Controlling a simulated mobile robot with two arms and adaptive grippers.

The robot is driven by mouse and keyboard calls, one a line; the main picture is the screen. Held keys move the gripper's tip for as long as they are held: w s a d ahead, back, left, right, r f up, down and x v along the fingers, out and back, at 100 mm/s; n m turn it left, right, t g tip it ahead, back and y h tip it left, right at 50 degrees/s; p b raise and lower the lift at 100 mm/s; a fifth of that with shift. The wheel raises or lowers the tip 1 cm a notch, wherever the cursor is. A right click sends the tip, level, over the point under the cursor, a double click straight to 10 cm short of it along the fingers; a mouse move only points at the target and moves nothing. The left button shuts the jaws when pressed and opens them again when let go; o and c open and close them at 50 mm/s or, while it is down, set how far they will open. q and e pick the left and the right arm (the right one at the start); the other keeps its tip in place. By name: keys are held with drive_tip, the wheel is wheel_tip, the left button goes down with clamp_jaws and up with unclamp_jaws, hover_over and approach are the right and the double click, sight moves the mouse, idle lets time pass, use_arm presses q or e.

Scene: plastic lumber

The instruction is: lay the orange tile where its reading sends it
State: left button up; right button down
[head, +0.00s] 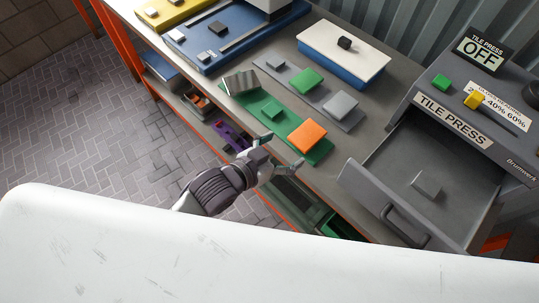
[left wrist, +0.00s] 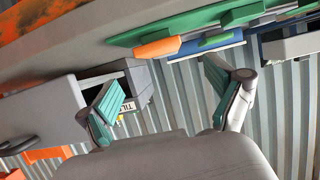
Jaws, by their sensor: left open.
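The orange tile (head: 307,137) lies on the near right end of the long green mat (head: 290,122) on the bench. It also shows in the left wrist view (left wrist: 157,48), at the green mat's edge. My left gripper (head: 282,153) is open and empty, just left of and nearer than the orange tile, apart from it. Its two green-padded fingers show spread in the left wrist view (left wrist: 165,75). No reading for the tile is legible. My right gripper is not in view.
A grey mat (head: 318,97) holds a green tile (head: 306,80) and a grey tile (head: 341,104). A shiny ridged tile (head: 242,82) lies on the green mat. Right is the tile press (head: 452,122), signed OFF, its drawer (head: 373,200) open with a grey block (head: 427,185) inside. A white-topped box (head: 344,55) stands behind.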

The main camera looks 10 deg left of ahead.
use_arm(q)
drive_tip(key=v, duration=0.5)
drive_tip(key=shift+s+a+r, duration=0.15)
drive_tip(key=shift+s+a, duration=0.1)
drive_tip(key=shift+s, duration=0.05)
drive_tip(key=w+a+f+n+g+y, duration=0.1)
drive_tip(key=a+f+y, duration=0.15)
drive_tip(key=f, duration=0.65)
drive_tip(key=w+a+f+n+y, duration=0.1)
drive_tip(key=a+f, duration=0.3)
drive_tip(key=f, duration=0.5)
drive_tip(key=s+a+f+n+g+y, duration=0.15)
drive_tip(key=s+a+f, duration=0.25)
drive_tip(key=f, duration=0.5)
drive_tip(key=s+a+f+g+y, duration=0.2)
drive_tip(key=s+a+f, duration=0.15)
drive_tip(key=f, duration=0.55)
drive_tip(key=s+a+f+g, duration=0.1)
drive_tip(key=s+f, duration=0.3)
drive_tip(key=s, duration=0.4)
drive_tip(key=s+a+f+n+g, duration=0.1)
drive_tip(key=s+f+g, duration=0.1)
drive_tip(key=s+f, duration=0.3)
drive_tip(key=s+a+f+g+y, duration=0.1)
drive_tip(key=s+f, duration=0.4)
drive_tip(key=s, duration=0.5)
drive_tip(key=shift+s+g, duration=0.4)
drive_tip(key=shift+g, duration=0.35)
drive_tip(key=shift+a, duration=0.15)
